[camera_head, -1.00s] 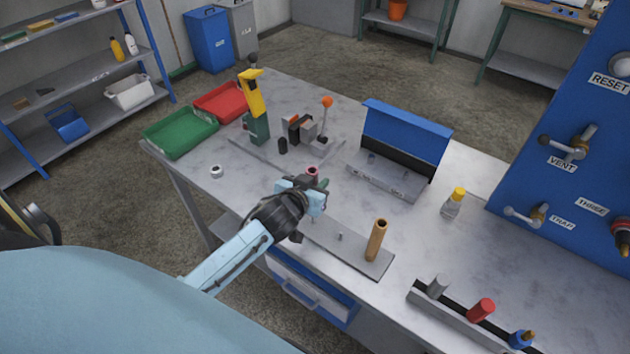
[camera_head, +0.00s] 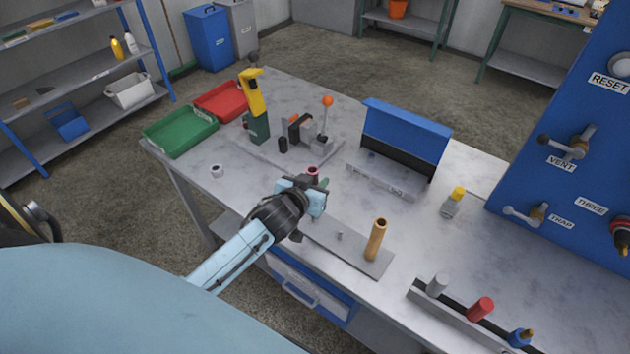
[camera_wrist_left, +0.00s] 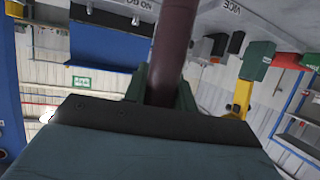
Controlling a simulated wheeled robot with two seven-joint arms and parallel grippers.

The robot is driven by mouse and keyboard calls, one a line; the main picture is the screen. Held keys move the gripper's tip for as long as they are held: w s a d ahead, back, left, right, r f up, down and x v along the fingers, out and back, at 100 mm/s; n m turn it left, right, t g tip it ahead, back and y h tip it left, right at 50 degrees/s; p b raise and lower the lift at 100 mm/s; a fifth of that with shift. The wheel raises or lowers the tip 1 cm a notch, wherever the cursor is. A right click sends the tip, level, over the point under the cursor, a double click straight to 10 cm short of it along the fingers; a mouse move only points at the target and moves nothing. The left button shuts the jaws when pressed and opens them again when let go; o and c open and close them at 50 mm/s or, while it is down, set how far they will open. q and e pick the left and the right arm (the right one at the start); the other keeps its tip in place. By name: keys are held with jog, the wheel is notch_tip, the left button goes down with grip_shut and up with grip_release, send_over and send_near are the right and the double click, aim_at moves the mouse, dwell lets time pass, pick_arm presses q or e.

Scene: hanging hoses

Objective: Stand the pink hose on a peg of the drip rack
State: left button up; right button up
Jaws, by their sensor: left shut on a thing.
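My left gripper (camera_head: 317,187) is shut on the pink hose and holds it above the bench, by the left end of the drip rack. Only the hose's pink top end (camera_head: 313,171) shows in the head view; the gripper hides the rest. In the wrist view the hose (camera_wrist_left: 173,48) is a dark maroon tube between the fingers. The drip rack (camera_head: 350,251) is a flat grey plate with short pegs. A tan hose (camera_head: 376,241) stands upright at its right end, and a bare peg (camera_head: 339,235) shows near the middle. Whether the pink hose touches the rack is hidden.
A blue-lidded box (camera_head: 404,133) stands behind the rack, and a yellow-capped bottle (camera_head: 452,203) to the right. A holder (camera_head: 450,315) with several coloured pieces lies at front right. Green (camera_head: 180,134) and red (camera_head: 220,101) trays and a yellow-green tool (camera_head: 255,105) stand at back left.

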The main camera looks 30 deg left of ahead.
pick_arm(q)
jog(key=shift+f+b, duration=1.55)
jog(key=shift+f, duration=0.65)
jog(key=o, duration=1.1)
jog(key=shift+s, duration=0.1)
jog(key=v, duration=1.3)
jog(key=shift+s+r+p, duration=0.1)
jog(key=shift+p, duration=0.3)
